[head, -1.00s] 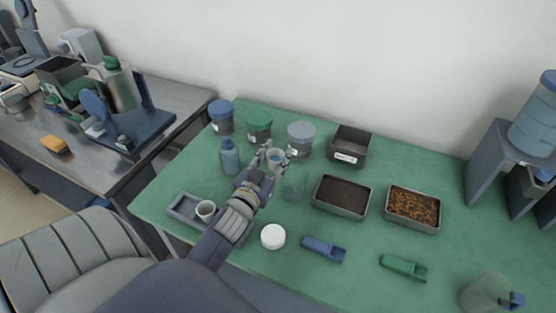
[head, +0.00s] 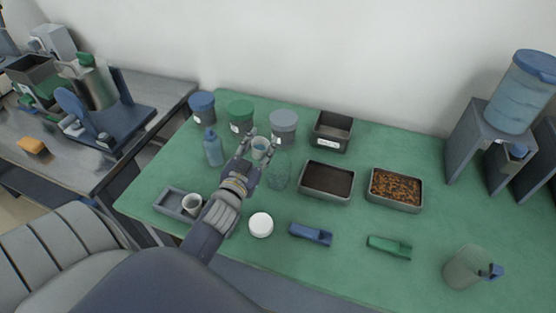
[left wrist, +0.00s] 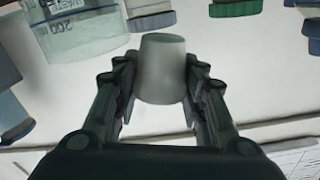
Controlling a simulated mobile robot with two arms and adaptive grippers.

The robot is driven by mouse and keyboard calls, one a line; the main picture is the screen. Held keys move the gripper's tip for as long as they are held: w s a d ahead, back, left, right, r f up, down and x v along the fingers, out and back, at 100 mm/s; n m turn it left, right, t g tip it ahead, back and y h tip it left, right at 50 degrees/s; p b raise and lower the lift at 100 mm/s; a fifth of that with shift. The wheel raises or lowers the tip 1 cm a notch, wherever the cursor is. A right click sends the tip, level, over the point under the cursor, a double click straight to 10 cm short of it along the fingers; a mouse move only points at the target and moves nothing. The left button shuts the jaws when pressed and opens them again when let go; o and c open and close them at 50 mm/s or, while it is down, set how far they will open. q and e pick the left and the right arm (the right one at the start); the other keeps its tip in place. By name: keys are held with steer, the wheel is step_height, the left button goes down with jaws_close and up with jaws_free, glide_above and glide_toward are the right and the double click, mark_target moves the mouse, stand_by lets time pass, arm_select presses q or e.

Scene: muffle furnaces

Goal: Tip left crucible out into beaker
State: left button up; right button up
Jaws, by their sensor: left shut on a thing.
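My left gripper (head: 256,156) is shut on a small pale crucible (head: 260,147), holding it above the bench, behind and slightly left of the clear glass beaker (head: 279,178). The crucible looks roughly upright in the head view; its contents are not clear. In the left wrist view the crucible (left wrist: 162,70) sits between both fingers, apart from the graduated beaker (left wrist: 82,30) at upper left. A second white crucible (head: 192,204) stands in the grey tray (head: 168,202) at the front left. My right gripper is not in view.
Several lidded jars (head: 283,124) and a blue bottle (head: 213,148) stand behind and left. A dark-filled tray (head: 327,194) is right of the beaker.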

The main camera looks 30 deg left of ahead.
arm_select(q)
steer(key=shift+d+r+m, duration=0.15)
steer(key=shift+d+m, duration=0.05)
steer(key=shift+m, duration=0.4)
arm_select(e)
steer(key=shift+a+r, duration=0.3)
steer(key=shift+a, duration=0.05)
arm_select(q)
steer(key=shift+d+r+m+p, duration=0.1)
steer(key=shift+m+p, duration=0.2)
steer(key=shift+p, duration=0.1)
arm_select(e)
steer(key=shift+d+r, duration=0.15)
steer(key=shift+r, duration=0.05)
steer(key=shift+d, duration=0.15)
arm_select(q)
steer(key=shift+w+d+r+m+p, duration=0.15)
steer(key=shift+m+p, duration=0.1)
steer(key=shift+m, duration=0.3)
steer(key=shift+s+a+r+m+p, duration=0.1)
steer(key=shift+m+p, duration=0.1)
steer(key=shift+m, duration=0.35)
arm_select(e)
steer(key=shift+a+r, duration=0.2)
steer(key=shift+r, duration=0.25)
